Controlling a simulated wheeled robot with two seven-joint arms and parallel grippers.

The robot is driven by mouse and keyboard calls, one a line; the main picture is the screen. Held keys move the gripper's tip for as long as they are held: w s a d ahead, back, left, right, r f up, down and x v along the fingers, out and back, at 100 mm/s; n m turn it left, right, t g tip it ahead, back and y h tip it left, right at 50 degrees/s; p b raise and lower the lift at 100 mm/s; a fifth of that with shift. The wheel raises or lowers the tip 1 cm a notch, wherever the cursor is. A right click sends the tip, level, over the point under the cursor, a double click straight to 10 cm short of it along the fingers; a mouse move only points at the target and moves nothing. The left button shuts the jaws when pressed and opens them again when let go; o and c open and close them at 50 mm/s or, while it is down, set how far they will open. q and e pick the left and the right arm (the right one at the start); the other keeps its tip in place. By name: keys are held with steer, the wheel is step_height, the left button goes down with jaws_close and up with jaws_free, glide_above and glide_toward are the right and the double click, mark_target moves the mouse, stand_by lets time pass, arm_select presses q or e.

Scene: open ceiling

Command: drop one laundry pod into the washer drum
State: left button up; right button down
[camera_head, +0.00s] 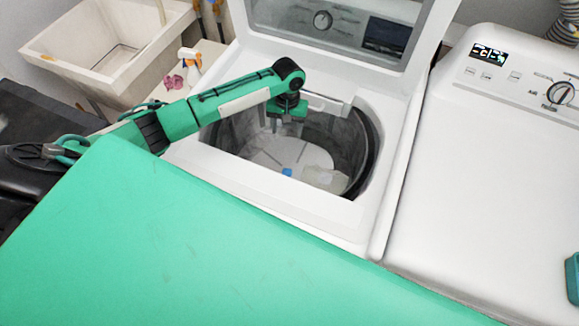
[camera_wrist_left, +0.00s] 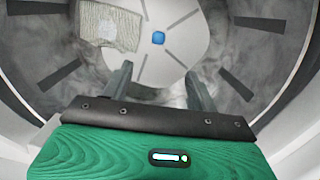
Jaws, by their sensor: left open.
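The top-load washer stands with its lid up, and its drum (camera_head: 345,135) is open. A small blue laundry pod (camera_head: 287,172) lies on the drum's pale bottom; it also shows in the left wrist view (camera_wrist_left: 158,38). My left gripper (camera_head: 284,126) points down into the drum opening. In the left wrist view its two fingers (camera_wrist_left: 158,84) are spread with nothing between them, and the pod lies beyond the tips, apart from them. My right gripper is in neither view.
A light knitted cloth (camera_wrist_left: 108,24) lies in the drum near the pod. A second white machine (camera_head: 500,170) stands at the right. A utility sink (camera_head: 110,45) and a spray bottle (camera_head: 190,65) are at the left. The raised lid (camera_head: 400,35) is behind the opening.

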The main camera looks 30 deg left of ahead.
arm_select(q)
step_height(320, 180, up, 12)
steer(key=w+b, duration=0.1)
steer(key=b, duration=0.1)
steer(key=shift+w+a+f, duration=0.15)
steer(key=shift+a+f, duration=0.05)
steer(key=shift+f, duration=0.05)
